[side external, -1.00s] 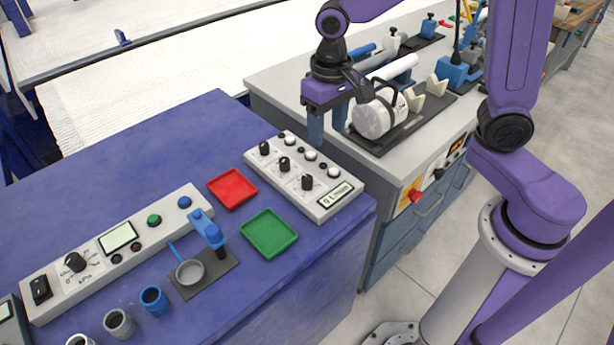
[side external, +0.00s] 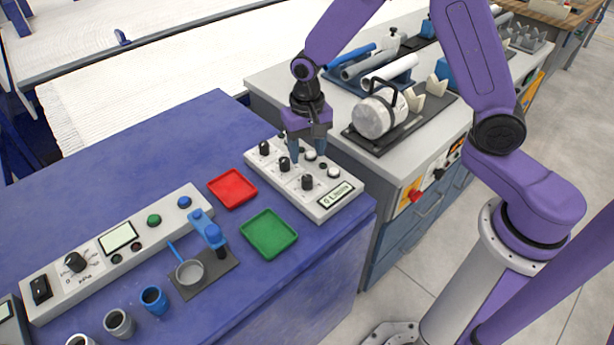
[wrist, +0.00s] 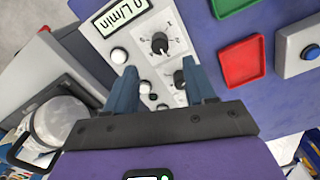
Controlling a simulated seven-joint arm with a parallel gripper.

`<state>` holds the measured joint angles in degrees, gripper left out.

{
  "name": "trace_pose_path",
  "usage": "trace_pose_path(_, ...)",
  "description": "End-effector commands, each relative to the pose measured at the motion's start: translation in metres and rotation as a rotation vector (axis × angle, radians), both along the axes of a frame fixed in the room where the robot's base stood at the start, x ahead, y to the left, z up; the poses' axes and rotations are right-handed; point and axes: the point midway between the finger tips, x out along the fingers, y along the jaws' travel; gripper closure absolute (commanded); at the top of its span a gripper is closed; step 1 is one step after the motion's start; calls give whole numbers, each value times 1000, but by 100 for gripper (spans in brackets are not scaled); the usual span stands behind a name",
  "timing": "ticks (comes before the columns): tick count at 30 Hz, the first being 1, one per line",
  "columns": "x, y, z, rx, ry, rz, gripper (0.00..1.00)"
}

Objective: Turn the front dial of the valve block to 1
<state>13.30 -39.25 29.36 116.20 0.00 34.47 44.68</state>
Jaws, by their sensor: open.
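The valve block (side external: 322,205) is a light grey sloped panel with a row of three black dials, white buttons and an L/min display (side external: 337,194). Its front dial (side external: 307,182) is the one nearest the display; in the wrist view this dial (wrist: 159,43) lies just beyond the fingertips, apart from them. The middle dial (side external: 285,163) shows in the wrist view (wrist: 179,79) beside the right finger, partly hidden. My gripper (side external: 306,158) is open and empty, pointing down over the block. In the wrist view its blue fingers (wrist: 161,70) are spread wide.
A red tray (side external: 232,188) and a green tray (side external: 269,233) lie left of the block. A grey bench with a white cylinder (side external: 377,116) and pipes (side external: 390,72) stands close on the right. Blue tabletop beyond the red tray is clear.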

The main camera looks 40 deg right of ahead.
Motion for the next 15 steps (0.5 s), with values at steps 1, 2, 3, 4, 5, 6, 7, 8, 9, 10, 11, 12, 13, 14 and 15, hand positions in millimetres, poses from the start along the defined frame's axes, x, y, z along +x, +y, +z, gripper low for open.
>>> trace_pose_path(1, -1, -1, -11, -3, 5, 0, 45)
trace_pose_path(2, -1, -1, -15, -3, 5, 0, 45)
trace_pose_path(3, -1, -1, -22, -3, 5, 0, 45)
trace_pose_path(4, -1, -1, -27, -2, 5, 0, 45)
trace_pose_path(5, -1, -1, -33, -3, 5, 0, 45)
trace_pose_path(6, -1, -1, -39, -2, 4, -1, 45)
trace_pose_path(7, -1, -1, -44, -2, 5, -1, 45)
trace_pose_path(8, -1, -1, -49, -2, 4, -1, 45)
trace_pose_path(9, -1, -1, -55, -2, 4, 0, 45)
trace_pose_path(10, -1, 0, -59, -2, 4, 0, 45)
trace_pose_path(11, -1, 0, -64, -1, 3, 0, 45)
trace_pose_path(12, -1, 0, -69, -1, 3, 1, 45)
trace_pose_path(13, -1, 0, -72, -1, 3, 0, 45)
trace_pose_path(14, 0, 0, -75, -1, 1, 0, 45)
trace_pose_path(15, -1, 0, -79, -1, 3, 0, 45)
